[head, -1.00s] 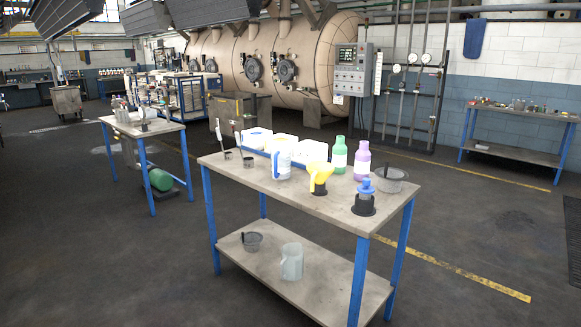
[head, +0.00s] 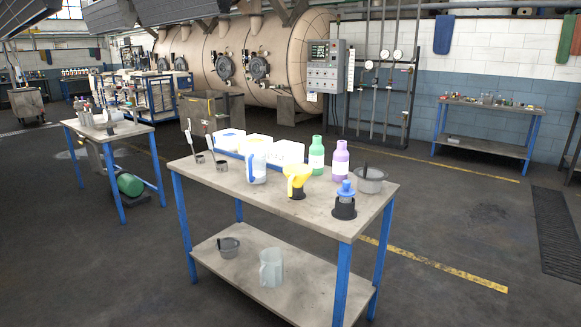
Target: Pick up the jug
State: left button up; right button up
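A translucent pale jug (head: 271,268) with a handle stands upright on the lower shelf (head: 312,290) of the blue-legged table in front of me. A white container with a blue handle (head: 257,166) stands on the table top (head: 225,186); I cannot tell whether it is also a jug. Neither of my grippers is in view.
A grey measuring cup (head: 229,247) sits left of the jug on the shelf. The floor (head: 455,235) to the right is clear.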

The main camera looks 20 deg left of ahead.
aim_at(255, 165)
jog(key=i+j+z, duration=0.25)
jog(key=j, duration=0.2)
jog(key=j+z, duration=0.25)
jog(key=j, duration=0.2)
jog(key=i+j+z, duration=0.1)
jog(key=j+z, duration=0.15)
jog(key=j, duration=0.3)
jog(key=i+j+z, duration=0.1)
jog(key=j, duration=1.05)
jog(key=i+j+z, duration=0.15)
jog(key=j, duration=1)
jog(key=k, duration=0.05)
